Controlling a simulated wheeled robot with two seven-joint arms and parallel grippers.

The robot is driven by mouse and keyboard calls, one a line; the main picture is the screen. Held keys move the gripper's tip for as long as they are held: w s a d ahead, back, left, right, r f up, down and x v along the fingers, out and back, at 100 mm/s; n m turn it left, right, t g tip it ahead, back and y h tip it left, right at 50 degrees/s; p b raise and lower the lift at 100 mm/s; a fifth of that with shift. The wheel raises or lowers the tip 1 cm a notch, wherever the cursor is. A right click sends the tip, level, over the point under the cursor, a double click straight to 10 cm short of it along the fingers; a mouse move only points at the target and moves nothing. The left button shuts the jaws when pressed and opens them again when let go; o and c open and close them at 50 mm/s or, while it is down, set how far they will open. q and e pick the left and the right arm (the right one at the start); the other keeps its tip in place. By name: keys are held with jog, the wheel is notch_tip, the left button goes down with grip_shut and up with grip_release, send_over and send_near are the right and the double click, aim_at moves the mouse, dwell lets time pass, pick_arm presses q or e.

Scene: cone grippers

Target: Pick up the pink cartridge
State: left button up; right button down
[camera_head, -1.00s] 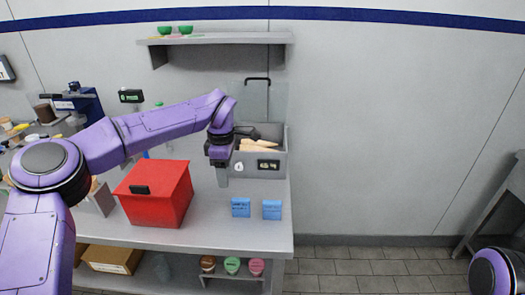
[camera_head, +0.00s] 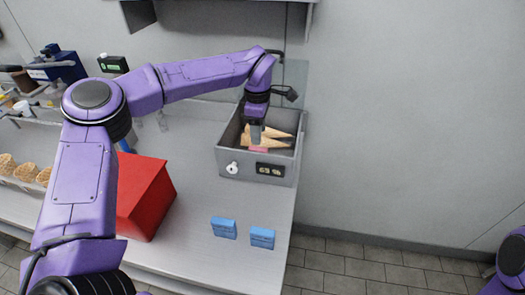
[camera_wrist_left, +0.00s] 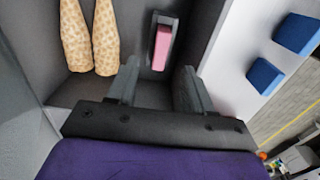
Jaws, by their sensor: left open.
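The pink cartridge (camera_head: 259,149) is a small block inside the grey open-top box (camera_head: 230,170), near its front wall. In the left wrist view the pink cartridge (camera_wrist_left: 161,48) sits in a narrow dark holder. My left gripper (camera_head: 255,138) points down into the box, right by the cartridge, and partly covers it in the head view. In the left wrist view the left gripper (camera_wrist_left: 159,85) has its fingers spread, with nothing between the tips; the cartridge lies just beyond them. My right gripper is out of view; only part of that arm shows at the lower right.
Ice cream cones (camera_head: 270,142) lie in the box beside the holder; they also show in the wrist view (camera_wrist_left: 90,38). The box walls stand close around the gripper. A red box (camera_head: 145,200) and two blue packs (camera_head: 224,227) (camera_head: 262,238) stand on the counter.

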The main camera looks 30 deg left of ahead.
aim_at(258, 149)
pick_arm(q)
notch_tip(258, 149, down, 8)
jog(key=shift+r+p, duration=0.25)
jog(key=shift+p, duration=0.9)
jog(key=shift+s+a, duration=0.1)
jog(key=shift+s, duration=0.1)
grip_shut()
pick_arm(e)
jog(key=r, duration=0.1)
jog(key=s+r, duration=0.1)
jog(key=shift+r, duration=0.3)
